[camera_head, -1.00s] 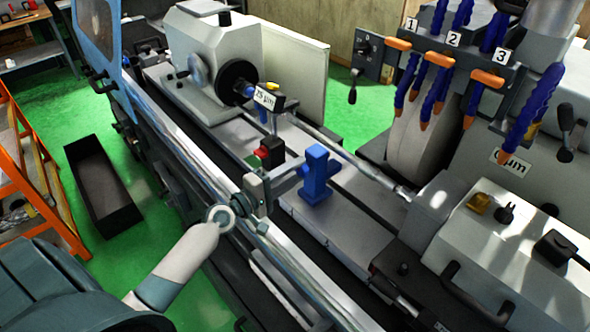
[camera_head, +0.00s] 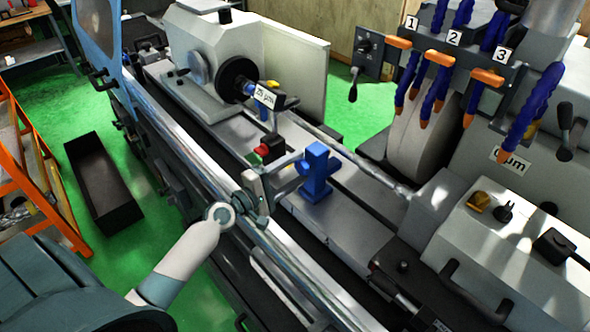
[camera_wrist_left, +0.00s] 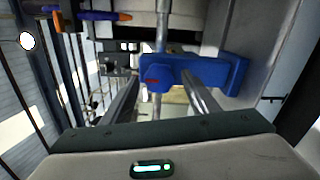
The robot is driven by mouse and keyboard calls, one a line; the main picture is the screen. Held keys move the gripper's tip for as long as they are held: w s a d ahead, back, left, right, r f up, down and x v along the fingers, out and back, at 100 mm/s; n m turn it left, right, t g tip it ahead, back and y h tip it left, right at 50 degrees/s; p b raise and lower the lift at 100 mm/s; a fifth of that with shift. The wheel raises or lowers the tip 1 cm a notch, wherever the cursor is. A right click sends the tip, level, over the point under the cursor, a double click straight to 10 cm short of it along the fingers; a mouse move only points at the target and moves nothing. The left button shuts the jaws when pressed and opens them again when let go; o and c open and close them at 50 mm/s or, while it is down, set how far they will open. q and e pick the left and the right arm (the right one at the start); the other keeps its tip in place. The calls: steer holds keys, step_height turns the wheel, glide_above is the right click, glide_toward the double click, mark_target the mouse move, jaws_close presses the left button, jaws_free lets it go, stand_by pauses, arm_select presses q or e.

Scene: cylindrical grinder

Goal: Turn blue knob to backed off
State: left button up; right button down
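The blue knob (camera_wrist_left: 158,77) is round with a small red mark, on one end of a blue block (camera_wrist_left: 215,72) in the left wrist view. In the head view the blue block (camera_head: 319,178) stands upright on the machine bed, its knob (camera_head: 302,167) facing my left gripper (camera_head: 294,171). In the wrist view the two fingers of my left gripper (camera_wrist_left: 160,84) are spread, one on each side of the knob, with gaps visible. I cannot tell whether the fingertips reach past the knob's face. My right gripper is out of view.
A red button box (camera_head: 270,149) and a tag reading 25 µm (camera_head: 265,97) are behind the blue block. A bare metal shaft (camera_head: 345,155) runs behind it. The grinding wheel (camera_head: 425,140) and blue hoses with orange nozzles (camera_head: 437,85) are at the right.

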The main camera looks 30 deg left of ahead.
arm_select(q)
steer(key=shift+s, duration=0.15)
steer(key=shift+s+a+f+b, duration=0.15)
steer(key=shift+s+a+b, duration=0.15)
steer(key=shift+s, duration=0.25)
steer(key=b+v, duration=0.8)
steer(key=v, duration=0.8)
steer(key=shift+s, duration=0.1)
